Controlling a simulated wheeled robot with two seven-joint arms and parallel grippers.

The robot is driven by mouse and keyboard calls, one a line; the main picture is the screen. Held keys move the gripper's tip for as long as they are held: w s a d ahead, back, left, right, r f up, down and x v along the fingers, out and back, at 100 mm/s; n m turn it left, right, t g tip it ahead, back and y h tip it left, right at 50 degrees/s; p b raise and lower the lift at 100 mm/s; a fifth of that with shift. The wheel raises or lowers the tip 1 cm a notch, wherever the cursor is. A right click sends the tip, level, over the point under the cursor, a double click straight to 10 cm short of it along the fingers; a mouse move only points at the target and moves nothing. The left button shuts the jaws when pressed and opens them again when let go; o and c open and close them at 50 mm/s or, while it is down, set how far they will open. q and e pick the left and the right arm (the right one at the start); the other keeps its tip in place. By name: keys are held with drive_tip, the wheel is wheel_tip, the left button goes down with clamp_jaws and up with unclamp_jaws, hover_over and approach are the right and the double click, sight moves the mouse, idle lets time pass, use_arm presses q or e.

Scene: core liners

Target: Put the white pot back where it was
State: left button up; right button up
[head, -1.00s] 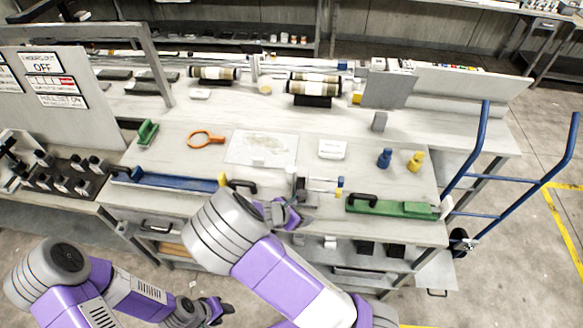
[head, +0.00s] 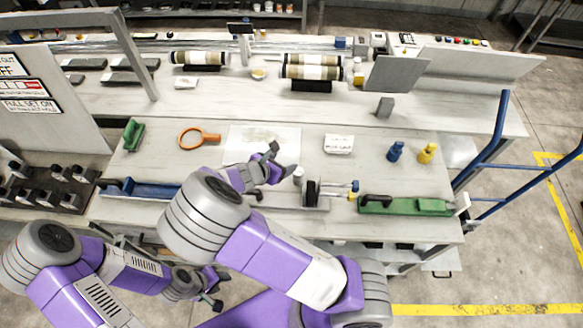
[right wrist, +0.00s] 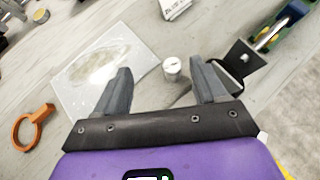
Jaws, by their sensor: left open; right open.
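The white pot (right wrist: 172,68) is a small white cylinder with a lid, upright on the bench top. In the right wrist view it appears between the two fingertips, beyond them and nearer the right finger. In the head view the pot (head: 298,172) stands just right of my right gripper (head: 282,160). That gripper is open and empty above the bench, and the right wrist view also shows its spread fingers (right wrist: 161,72). My left gripper (head: 213,290) is open and empty, low in front of the bench.
A white sheet with a pale smear (right wrist: 100,68) lies left of the pot.

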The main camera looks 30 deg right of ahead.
wheel_tip(320, 180, down, 2)
drive_tip(key=s+b, duration=0.3)
drive_tip(key=b, duration=0.5)
approach(297, 173)
drive_tip(key=shift+d+f, duration=0.3)
drive_tip(key=shift+f, duration=0.2)
drive_tip(key=shift+w+d+f, duration=0.15)
drive_tip(key=shift+d+f, duration=0.05)
drive_tip(key=b+x, duration=0.2)
drive_tip(key=x, duration=0.9)
drive_tip(key=shift+w+d, duration=0.2)
drive_tip(key=shift+d, duration=0.05)
use_arm(q)
wheel_tip(297, 173, down, 10)
drive_tip(key=s, duration=0.1)
drive_tip(key=shift+s+f, duration=0.25)
drive_tip(key=shift+s, duration=0.1)
use_arm(e)
drive_tip(key=shift+c, duration=0.3)
drive_tip(key=c, duration=1.1)
drive_tip(key=shift+r, duration=0.15)
drive_tip(key=shift+c, duration=0.2)
